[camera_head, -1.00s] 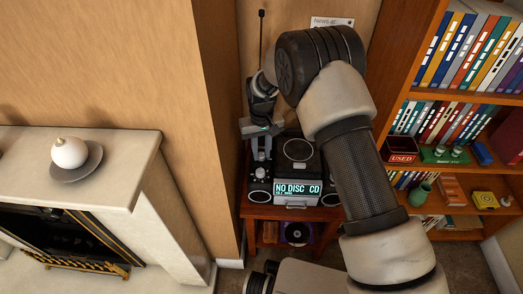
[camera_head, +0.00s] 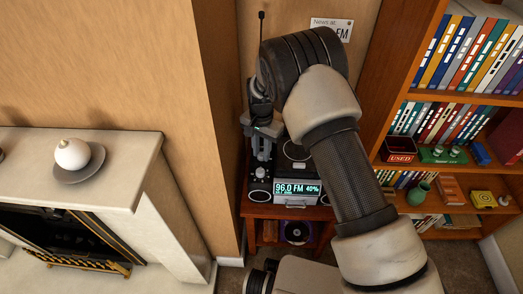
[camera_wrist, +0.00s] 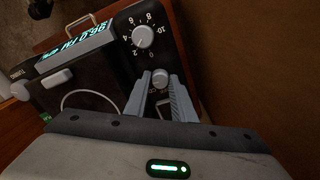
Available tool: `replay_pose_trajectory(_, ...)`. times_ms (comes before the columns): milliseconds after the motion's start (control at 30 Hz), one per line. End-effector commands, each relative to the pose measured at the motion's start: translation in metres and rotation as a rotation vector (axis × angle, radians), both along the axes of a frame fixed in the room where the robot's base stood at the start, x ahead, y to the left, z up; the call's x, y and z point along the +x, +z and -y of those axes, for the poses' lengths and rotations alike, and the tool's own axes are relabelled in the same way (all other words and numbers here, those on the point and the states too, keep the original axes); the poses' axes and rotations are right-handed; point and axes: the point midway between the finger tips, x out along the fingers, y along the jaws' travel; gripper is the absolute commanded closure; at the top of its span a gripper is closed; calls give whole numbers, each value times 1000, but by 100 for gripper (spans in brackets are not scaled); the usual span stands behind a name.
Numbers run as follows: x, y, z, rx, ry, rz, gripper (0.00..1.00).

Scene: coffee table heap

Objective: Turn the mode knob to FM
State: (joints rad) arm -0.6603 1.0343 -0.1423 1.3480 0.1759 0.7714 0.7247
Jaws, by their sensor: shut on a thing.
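The radio (camera_head: 297,201) stands on a small reddish table in the head view. Its lit display (camera_head: 298,189) reads 96.0 FM and 40%. In the wrist view, the same display (camera_wrist: 72,48) shows sideways at the upper left. My gripper (camera_wrist: 161,84) is shut on the small grey mode knob (camera_wrist: 160,76), one finger on each side. The lettering around this knob is mostly hidden by the fingers. A larger white knob with a number scale (camera_wrist: 142,36) sits just above it, apart from the fingers. In the head view my gripper (camera_head: 261,157) is over the radio's left side.
A bookcase (camera_head: 398,88) stands close on the right, with books and small items. A wall corner (camera_head: 220,120) and a pale mantel (camera_head: 90,187) with a white round vase (camera_head: 72,153) are on the left. A paper sign (camera_head: 343,30) is on the wall behind my arm.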

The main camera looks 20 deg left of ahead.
Motion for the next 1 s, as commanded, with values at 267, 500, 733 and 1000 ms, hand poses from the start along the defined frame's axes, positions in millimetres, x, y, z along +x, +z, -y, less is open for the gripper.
replay_pose_trajectory(267, 0, 0, 0, -1, -72, 0, 100)
replay_pose_trajectory(500, 0, 0, 0, -1, -84, 0, 100)
replay_pose_trajectory(733, 0, 0, 0, -1, -84, -1, 100)
replay_pose_trajectory(1000, 0, 0, 0, 0, -83, 0, 58)
